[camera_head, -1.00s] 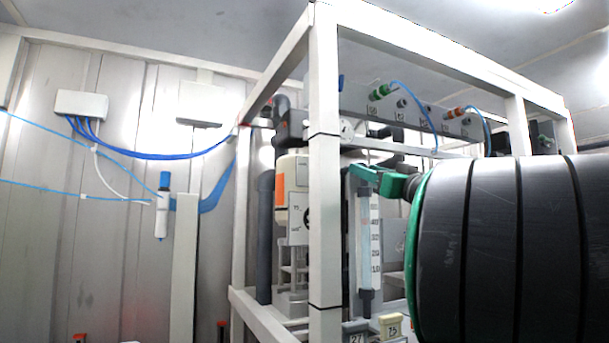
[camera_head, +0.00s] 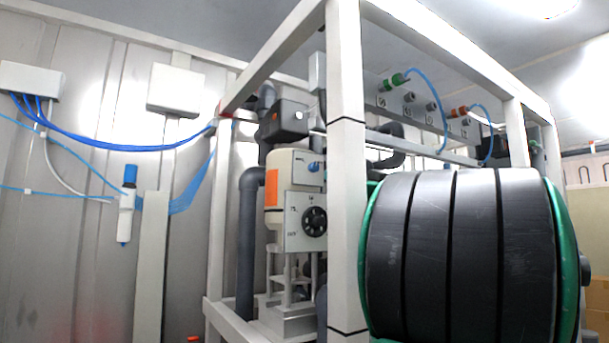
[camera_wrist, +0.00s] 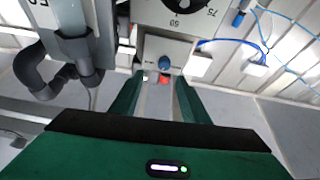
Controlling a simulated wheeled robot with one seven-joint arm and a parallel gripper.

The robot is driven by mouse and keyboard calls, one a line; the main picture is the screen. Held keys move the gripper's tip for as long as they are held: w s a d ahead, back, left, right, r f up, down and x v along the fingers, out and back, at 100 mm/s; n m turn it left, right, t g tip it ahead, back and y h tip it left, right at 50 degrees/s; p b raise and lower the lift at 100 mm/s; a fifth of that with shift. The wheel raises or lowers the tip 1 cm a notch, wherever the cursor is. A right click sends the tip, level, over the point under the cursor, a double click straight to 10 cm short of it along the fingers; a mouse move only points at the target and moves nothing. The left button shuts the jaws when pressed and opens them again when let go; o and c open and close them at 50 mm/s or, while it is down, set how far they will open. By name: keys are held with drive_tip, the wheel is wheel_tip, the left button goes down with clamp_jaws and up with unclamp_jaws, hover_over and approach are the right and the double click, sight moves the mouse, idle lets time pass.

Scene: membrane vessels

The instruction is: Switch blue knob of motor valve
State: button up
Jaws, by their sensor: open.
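The motor valve (camera_head: 292,205) is a white and grey unit with an orange panel and a black dial, standing inside the white frame. Its small blue knob (camera_head: 314,167) is on the box above the dial. In the wrist view the valve appears upside down, with the blue knob (camera_wrist: 164,61) on a white panel below the numbered dial. My gripper (camera_wrist: 157,82) is open, its green fingers apart and empty. The knob shows just beyond the fingertips, roughly in line with the gap, apparently not touched. In the head view my gripper is hidden behind my arm and the frame post.
A white frame post (camera_head: 346,200) stands right of the valve, close to my arm. Grey pipes (camera_head: 249,240) run beside the valve; another grey pipe (camera_wrist: 40,80) shows at left in the wrist view. Blue hoses (camera_head: 110,145) hang along the wall at left.

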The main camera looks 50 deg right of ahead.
sight(316, 168)
drive_tip(key=x, duration=0.7)
drive_tip(key=a+x, duration=0.1)
drive_tip(key=x, duration=0.2)
drive_tip(key=shift+w, duration=0.4)
drive_tip(key=c, duration=1.1)
